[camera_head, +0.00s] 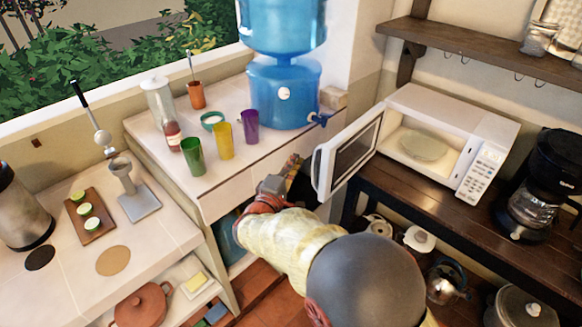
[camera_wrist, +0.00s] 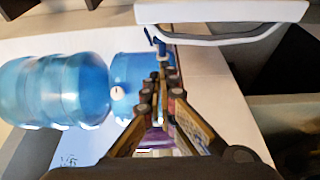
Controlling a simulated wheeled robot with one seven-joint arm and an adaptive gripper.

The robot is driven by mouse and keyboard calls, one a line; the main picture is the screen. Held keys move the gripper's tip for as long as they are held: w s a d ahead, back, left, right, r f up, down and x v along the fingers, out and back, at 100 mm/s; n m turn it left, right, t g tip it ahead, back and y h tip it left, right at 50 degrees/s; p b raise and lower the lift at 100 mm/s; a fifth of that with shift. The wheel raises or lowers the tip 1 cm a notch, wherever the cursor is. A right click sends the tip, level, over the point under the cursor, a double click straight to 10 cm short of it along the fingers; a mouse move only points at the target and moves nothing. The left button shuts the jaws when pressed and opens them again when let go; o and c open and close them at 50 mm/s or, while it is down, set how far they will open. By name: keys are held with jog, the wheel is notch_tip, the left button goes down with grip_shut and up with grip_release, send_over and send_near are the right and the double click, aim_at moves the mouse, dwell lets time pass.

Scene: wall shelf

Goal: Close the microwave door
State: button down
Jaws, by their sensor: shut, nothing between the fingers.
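The white microwave (camera_head: 490,128) stands on the dark wooden shelf at the right in the head view. Its door (camera_head: 357,152) hangs wide open, swung out to the left. A pale turntable plate (camera_head: 423,145) shows inside the cavity. The door's white curved handle (camera_head: 318,172) faces left. My gripper (camera_head: 297,162) is shut and empty, just left of the handle and apart from it in the picture. In the wrist view, the white door edge and handle (camera_wrist: 220,38) show at the top, beyond the shut fingertips (camera_wrist: 164,88).
A blue water dispenser (camera_head: 283,95) with a tap stands on the white counter behind my gripper. Green (camera_head: 193,157), yellow (camera_head: 223,141) and purple (camera_head: 250,127) cups stand near the counter's front edge. A black coffee maker (camera_head: 538,190) stands right of the microwave. A wall shelf (camera_head: 475,50) hangs above.

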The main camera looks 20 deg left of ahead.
jog(key=w+d+b, duration=0.1)
jog(key=w+d, duration=0.2)
jog(key=w, duration=0.1)
jog(key=shift+w+d+b, duration=0.35)
jog(key=shift+d+b, duration=0.05)
dwell(0.4)
